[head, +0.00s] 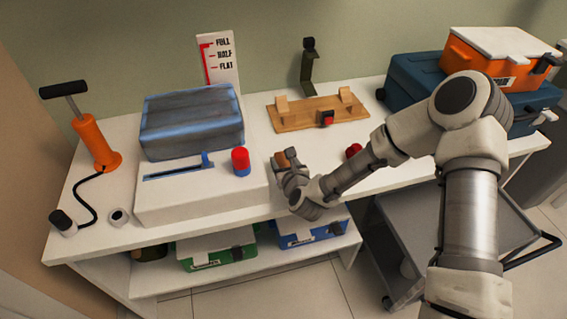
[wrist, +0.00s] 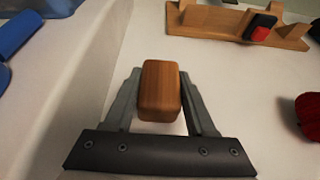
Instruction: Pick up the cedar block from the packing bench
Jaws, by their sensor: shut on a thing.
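The cedar block (wrist: 160,88) is a small reddish-brown wooden block with rounded edges. In the wrist view it sits between the two fingers of my gripper (wrist: 161,102), which is shut on it. In the head view the cedar block (head: 281,160) shows at the tip of my gripper (head: 286,166), over the white packing bench (head: 262,119). It is to the right of the white box-like unit. I cannot tell whether the block touches the bench top.
A white unit (head: 200,203) with a blue-grey bag (head: 192,120) and a red-and-blue cap (head: 240,162) stands left. A wooden rack (head: 305,118) is behind my gripper. A red item (head: 354,151) lies right. An orange pump (head: 95,142) and coolers (head: 500,52) stand at the ends.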

